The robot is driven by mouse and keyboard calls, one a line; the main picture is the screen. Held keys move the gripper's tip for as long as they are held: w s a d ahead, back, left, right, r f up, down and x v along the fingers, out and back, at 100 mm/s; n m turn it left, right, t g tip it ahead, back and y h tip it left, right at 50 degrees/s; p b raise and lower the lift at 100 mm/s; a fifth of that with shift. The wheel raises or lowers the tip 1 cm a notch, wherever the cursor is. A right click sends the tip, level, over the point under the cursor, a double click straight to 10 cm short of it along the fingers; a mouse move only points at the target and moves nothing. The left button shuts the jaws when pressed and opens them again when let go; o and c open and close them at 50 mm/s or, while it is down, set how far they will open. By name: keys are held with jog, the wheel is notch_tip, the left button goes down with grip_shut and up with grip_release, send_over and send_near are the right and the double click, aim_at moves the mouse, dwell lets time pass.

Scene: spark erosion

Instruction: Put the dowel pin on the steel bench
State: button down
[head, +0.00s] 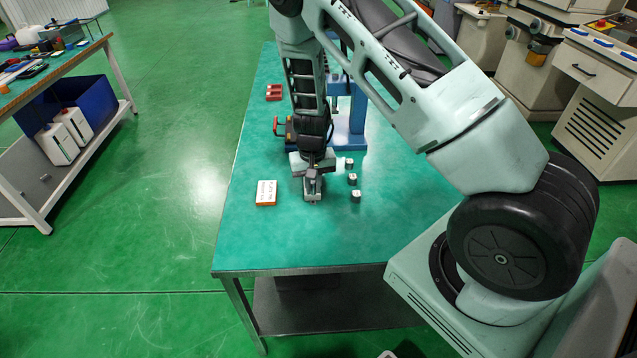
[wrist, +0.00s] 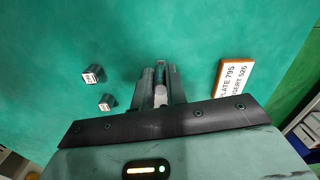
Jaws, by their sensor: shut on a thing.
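My gripper (head: 312,197) points down, low over the teal-topped bench (head: 270,245) with a metal frame. In the wrist view the fingers (wrist: 160,72) are closed together on a small grey piece, likely the dowel pin (wrist: 160,90), mostly hidden between them. I cannot tell whether the piece touches the bench top. The bench top also fills much of the wrist view (wrist: 200,30).
An orange-and-white labelled box (head: 266,193) lies just left of my gripper. Several small labelled metal blocks (head: 356,196) stand to the right. A blue stand (head: 350,125) and red parts (head: 274,92) are farther back. The bench's front is clear.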

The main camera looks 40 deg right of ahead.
aim_at(313, 194)
jog(key=shift+f+p, duration=0.55)
jog(key=shift+f, duration=2.65)
jog(key=shift+f, duration=0.2)
jog(key=c, duration=1.4)
grip_release()
jog(key=shift+r, duration=0.1)
